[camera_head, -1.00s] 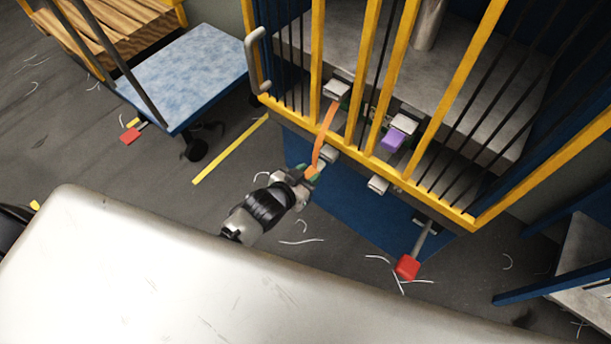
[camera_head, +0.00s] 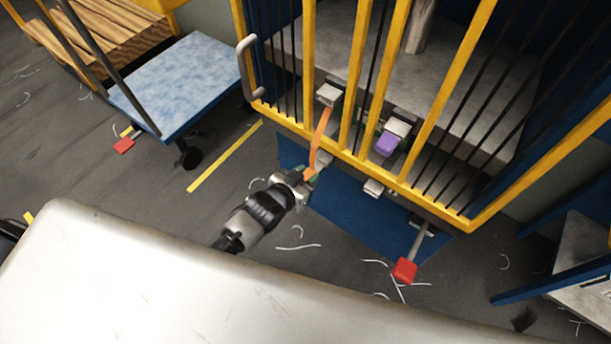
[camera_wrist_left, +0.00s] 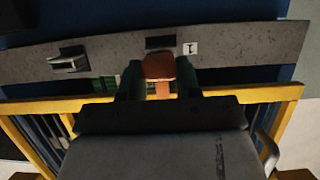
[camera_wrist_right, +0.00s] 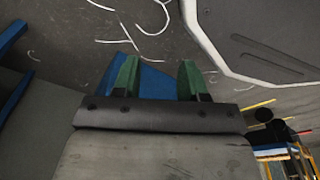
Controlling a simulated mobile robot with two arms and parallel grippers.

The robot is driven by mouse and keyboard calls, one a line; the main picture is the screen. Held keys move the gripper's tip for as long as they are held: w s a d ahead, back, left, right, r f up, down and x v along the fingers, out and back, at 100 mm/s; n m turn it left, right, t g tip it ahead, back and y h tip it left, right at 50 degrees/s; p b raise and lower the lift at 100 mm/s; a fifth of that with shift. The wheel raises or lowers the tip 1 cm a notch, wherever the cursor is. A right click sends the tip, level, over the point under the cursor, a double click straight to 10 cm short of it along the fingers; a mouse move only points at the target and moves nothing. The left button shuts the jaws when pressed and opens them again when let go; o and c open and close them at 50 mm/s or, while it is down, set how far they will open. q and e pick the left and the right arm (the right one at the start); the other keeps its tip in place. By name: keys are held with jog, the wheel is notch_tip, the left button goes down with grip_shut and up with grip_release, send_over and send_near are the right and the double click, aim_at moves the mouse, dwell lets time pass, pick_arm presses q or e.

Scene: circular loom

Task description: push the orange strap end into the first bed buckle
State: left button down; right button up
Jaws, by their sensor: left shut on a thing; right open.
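My left gripper (camera_head: 308,175) is shut on the end of the orange strap (camera_head: 321,133). The strap runs from the upper grey block (camera_head: 327,94) behind the yellow bars down to my fingers. In the left wrist view the orange strap end (camera_wrist_left: 160,68) sits between the green fingers. A dark slot (camera_wrist_left: 160,42) beside a white label marked "I" lies just beyond it in a grey bar; the end appears outside the slot. In the head view a light buckle (camera_head: 325,159) is close to the gripper, partly hidden. My right gripper (camera_wrist_right: 158,80) is open and empty, over the floor.
Another buckle (camera_head: 373,188) sits farther right along the lower edge. A purple strap piece (camera_head: 386,144) hangs from its block behind the yellow bars (camera_head: 357,75). A red pedal (camera_head: 404,271) stands at the front. A protruding grey buckle (camera_wrist_left: 68,60) is left of the slot.

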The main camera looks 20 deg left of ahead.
pick_arm(q)
jog(key=shift+w, duration=0.2)
pick_arm(e)
jog(key=shift+w, duration=0.1)
pick_arm(q)
jog(key=shift+w+d, duration=0.15)
jog(key=shift+w, duration=0.1)
jog(key=shift+w+d, duration=0.2)
jog(key=shift+w, duration=0.4)
jog(key=c, duration=0.7)
grip_release()
pick_arm(e)
jog(key=shift+w+r, duration=0.65)
pick_arm(q)
jog(key=p+v, duration=0.1)
jog(key=v, duration=0.9)
jog(key=shift+s+r+p, duration=0.2)
jog(key=shift+s+p, duration=0.1)
jog(key=shift+p, duration=0.1)
pick_arm(e)
jog(key=s+f, duration=0.4)
jog(key=s, duration=0.2)
jog(key=shift+d+f, duration=0.15)
jog(key=shift+d, duration=0.3)
pick_arm(q)
jog(key=shift+a, duration=0.15)
pick_arm(e)
jog(key=shift+s, duration=0.1)
